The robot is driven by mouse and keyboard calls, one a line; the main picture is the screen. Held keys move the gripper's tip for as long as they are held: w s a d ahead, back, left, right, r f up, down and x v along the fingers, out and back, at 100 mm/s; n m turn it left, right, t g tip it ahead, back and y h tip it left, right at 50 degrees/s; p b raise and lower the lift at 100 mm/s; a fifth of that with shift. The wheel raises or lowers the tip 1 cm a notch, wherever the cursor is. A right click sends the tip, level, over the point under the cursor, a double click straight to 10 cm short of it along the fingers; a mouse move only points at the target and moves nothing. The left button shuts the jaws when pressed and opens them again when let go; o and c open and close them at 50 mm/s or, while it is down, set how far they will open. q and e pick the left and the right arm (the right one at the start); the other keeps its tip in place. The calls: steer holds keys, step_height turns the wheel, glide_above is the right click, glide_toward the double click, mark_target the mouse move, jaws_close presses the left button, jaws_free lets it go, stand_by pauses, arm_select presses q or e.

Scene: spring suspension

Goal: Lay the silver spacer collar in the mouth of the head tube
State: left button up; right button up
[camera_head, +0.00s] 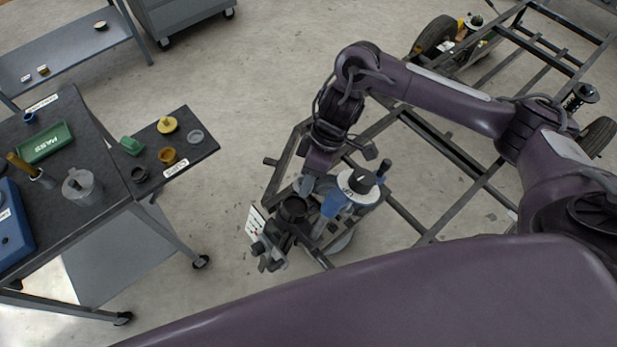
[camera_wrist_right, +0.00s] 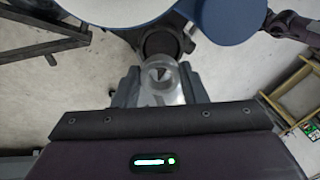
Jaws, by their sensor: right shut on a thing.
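My right gripper (camera_head: 304,187) reaches down from its purple wrist to just beside the dark head tube (camera_head: 292,208). In the right wrist view its two grey fingers (camera_wrist_right: 160,88) are shut on the silver spacer collar (camera_wrist_right: 161,74). The collar's bore faces the camera. The head tube also shows in that view, as a round dark mouth (camera_wrist_right: 160,42) just beyond the collar. I cannot tell whether collar and tube touch. The collar cannot be made out in the head view. My left gripper is not identifiable in either view.
A white-topped blue cylinder (camera_head: 336,203) stands close right of the head tube. The dark frame rails (camera_head: 462,166) run to the upper right. At left, a side shelf (camera_head: 200,155) holds several small parts beside a dark table (camera_head: 105,185). Open floor lies between.

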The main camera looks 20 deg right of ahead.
mark_target(301, 204)
steer(key=shift+s+a+f+b, duration=0.15)
steer(key=shift+f+b, duration=0.25)
steer(key=b+x, duration=0.3)
steer(key=shift+b+x, duration=0.45)
steer(key=shift+x, duration=0.6)
steer(key=o, duration=1)
steer(key=shift+o, duration=0.2)
steer(key=shift+r, duration=0.1)
steer(key=p+v, duration=0.1)
steer(key=v, duration=0.6)
steer(key=shift+r, duration=0.35)
steer(key=shift+f, duration=0.1)
